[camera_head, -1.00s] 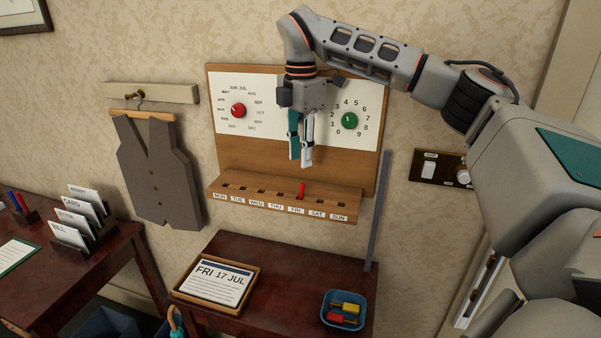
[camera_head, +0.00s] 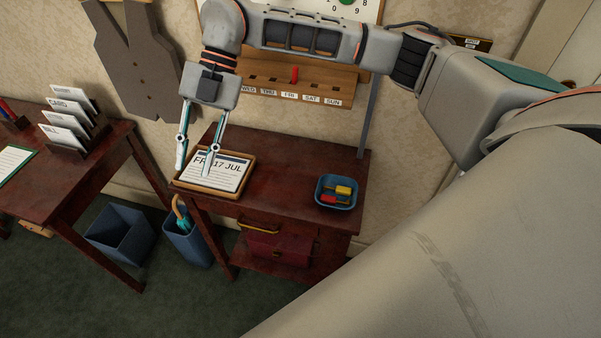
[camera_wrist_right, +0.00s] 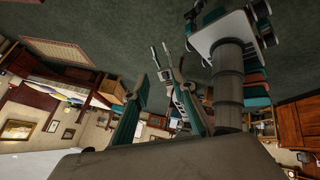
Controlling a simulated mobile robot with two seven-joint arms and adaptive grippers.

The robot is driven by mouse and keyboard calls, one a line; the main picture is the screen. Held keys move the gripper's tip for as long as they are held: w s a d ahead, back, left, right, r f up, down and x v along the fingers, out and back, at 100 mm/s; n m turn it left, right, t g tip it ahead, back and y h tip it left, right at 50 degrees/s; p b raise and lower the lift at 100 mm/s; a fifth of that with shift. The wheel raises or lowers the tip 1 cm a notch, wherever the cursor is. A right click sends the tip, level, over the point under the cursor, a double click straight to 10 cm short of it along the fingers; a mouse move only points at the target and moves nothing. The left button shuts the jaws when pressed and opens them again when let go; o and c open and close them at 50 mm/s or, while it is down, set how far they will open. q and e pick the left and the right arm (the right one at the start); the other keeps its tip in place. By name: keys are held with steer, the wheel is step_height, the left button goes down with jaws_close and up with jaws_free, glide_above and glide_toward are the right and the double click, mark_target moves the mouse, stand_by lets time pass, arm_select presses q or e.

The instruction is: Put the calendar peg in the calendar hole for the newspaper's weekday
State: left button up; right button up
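The red calendar peg (camera_head: 294,75) stands upright at the FRI place of the wooden calendar ledge (camera_head: 345,92). My arm hides the ledge's left end and much of the board above. The newspaper (camera_head: 217,172) lies in a wooden tray on the small table and reads FRI 17 JUL, partly covered by a finger. My right gripper (camera_head: 194,168) is open and empty in front of the newspaper, well left of and below the peg. Its fingers also show in the right wrist view (camera_wrist_right: 160,108). A smaller gripper beyond them, seemingly my left (camera_wrist_right: 161,50), has its fingers apart.
A blue tray (camera_head: 322,201) with yellow and red pieces stands at the right of the dark table (camera_head: 283,190). A letter rack (camera_head: 68,150) is on the left desk. A blue bin (camera_head: 120,238) and an umbrella stand (camera_head: 188,247) are on the floor.

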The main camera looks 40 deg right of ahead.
steer(key=s+a+r+n+g+y, duration=0.25)
steer(key=s+a+y, duration=0.35)
steer(key=s+a, duration=0.55)
steer(key=a+r+t+y, duration=0.1)
steer(key=a+r+y, duration=0.4)
steer(key=r+y, duration=0.2)
steer(key=w+d+f+m+t+y, duration=0.25)
steer(key=w+d+m+t, duration=0.25)
steer(key=w+m+t, duration=0.5)
steer(key=w+d+f+m+t+h, duration=0.1)
steer(key=d+f+m+t+h, duration=0.55)
steer(key=f, duration=0.35)
steer(key=d+f+m+t+h, duration=0.55)
steer(key=f+m+h, duration=0.2)
steer(key=f, duration=0.35)
steer(key=s+d+f+m+g+h, duration=0.1)
steer(key=s+d+f+g+h, duration=0.1)
steer(key=s+d+f, duration=0.2)
steer(key=s+d+f+m+g+h, duration=0.1)
steer(key=s+d+f, duration=0.3)
steer(key=f, duration=0.7)
steer(key=s+d+f+m+g+h, duration=0.2)
steer(key=s+d+f+g+h, duration=0.1)
steer(key=s+f, duration=0.4)
steer(key=shift+s+d+f+g, duration=0.25)
steer(key=shift+s+d+g, duration=0.15)
steer(key=shift+d, duration=0.4)
